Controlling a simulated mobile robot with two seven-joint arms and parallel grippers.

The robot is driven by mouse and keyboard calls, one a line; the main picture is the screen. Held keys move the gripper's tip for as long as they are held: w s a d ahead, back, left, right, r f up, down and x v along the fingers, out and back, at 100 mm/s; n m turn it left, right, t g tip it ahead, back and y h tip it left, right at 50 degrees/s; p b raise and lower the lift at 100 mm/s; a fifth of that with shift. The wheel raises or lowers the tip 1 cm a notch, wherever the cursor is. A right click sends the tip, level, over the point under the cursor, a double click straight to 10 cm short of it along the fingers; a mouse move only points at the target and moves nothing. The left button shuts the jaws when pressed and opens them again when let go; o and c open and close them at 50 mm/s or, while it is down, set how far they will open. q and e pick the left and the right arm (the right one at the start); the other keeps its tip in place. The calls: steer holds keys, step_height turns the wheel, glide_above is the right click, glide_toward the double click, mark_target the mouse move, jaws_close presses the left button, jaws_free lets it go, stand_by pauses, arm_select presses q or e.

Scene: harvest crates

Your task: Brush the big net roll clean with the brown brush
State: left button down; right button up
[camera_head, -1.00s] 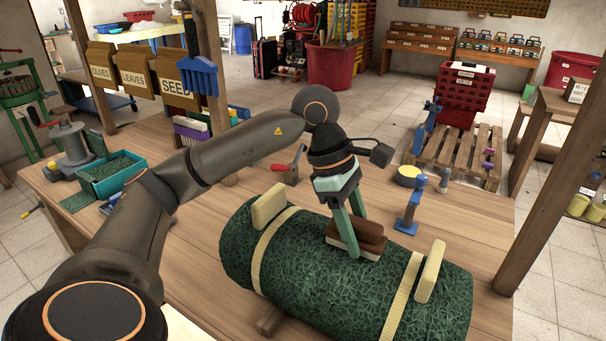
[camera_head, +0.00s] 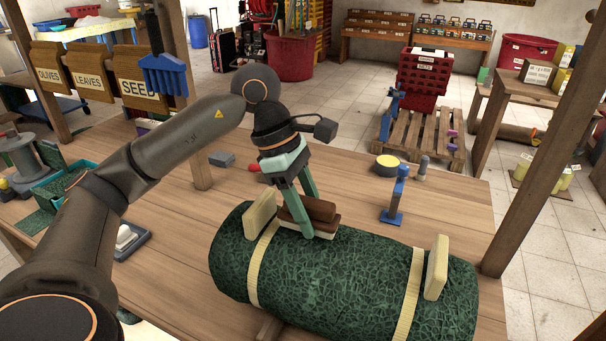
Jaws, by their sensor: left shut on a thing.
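The big net roll (camera_head: 345,279) is a dark green netted cylinder lying across the wooden table. Two cream straps go round it, each with a cream upright block on top. My left gripper (camera_head: 308,215) points down over the roll and is shut on the brown brush (camera_head: 318,209). The brush has a brown back and a pale lower part. It sits on top of the roll, close to the left strap, and seems to touch the netting. The gripper fingers hide part of the brush. My right gripper is not in view.
A blue clamp-like stand (camera_head: 396,198) and a round yellow-topped tin (camera_head: 387,165) stand behind the roll. A teal tray (camera_head: 62,190) and a grey spool (camera_head: 24,160) are at the left. A wooden post (camera_head: 545,140) rises at the right.

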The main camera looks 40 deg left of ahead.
mark_target(316, 202)
arm_select(q)
steer(key=shift+d+r+p, duration=0.25)
steer(key=shift+r+p, duration=0.05)
steer(key=shift+r, duration=0.5)
steer(key=shift+d+r+p, duration=0.1)
steer(key=shift+r+p, duration=0.45)
steer(key=shift+r, duration=0.25)
steer(key=shift+r+p, duration=1.25)
steer(key=shift+r, duration=0.45)
